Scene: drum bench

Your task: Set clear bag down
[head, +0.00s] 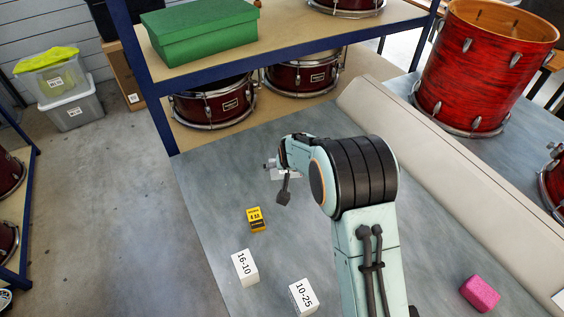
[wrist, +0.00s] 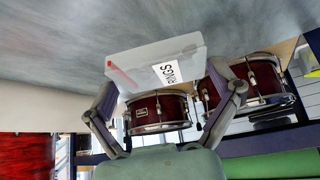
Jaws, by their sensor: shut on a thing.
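The clear bag (wrist: 140,62) is in the wrist view, a see-through pouch with a red strip at its left end and a white label with dark lettering that ends in "NGS". My gripper (wrist: 165,95) is shut on it, one finger at each side. In the head view my gripper (head: 280,180) is over the far left part of the grey bench (head: 215,190), and a small pale part of the bag (head: 276,173) shows beside it. My wrist hides most of the bag there. I cannot tell whether the bag touches the bench.
A pink block (head: 480,293) is at the right. A shelf with drums and a green box (head: 200,33) rises behind. Bench around my gripper looks clear.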

